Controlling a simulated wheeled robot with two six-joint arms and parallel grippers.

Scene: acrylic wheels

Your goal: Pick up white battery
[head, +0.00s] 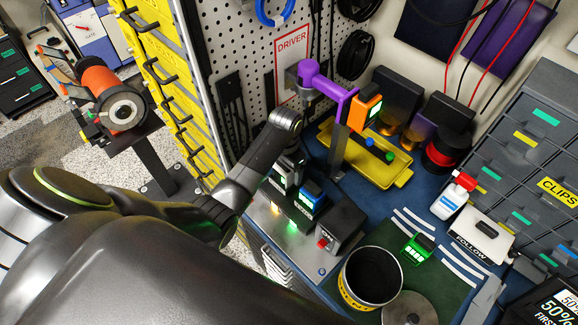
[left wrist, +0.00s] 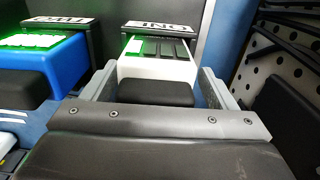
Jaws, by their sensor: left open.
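The white battery (left wrist: 150,68) sits in a dark charger bay with a white label (left wrist: 157,27) in the left wrist view, with a green glow above it and a black part at its near end. My left gripper (left wrist: 157,78) is open, its two grey fingers on either side of the battery's near end. I cannot tell whether they touch it. In the head view my left gripper (head: 288,160) is over the back end of the charger row and largely hides the white battery. My right gripper is not in view.
A blue battery (left wrist: 45,65) sits in the bay to the left, close to my left finger; it also shows in the head view (head: 312,194). A green battery (head: 418,248) lies on a green mat near a black bin (head: 372,277). A yellow tray (head: 366,160) is behind.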

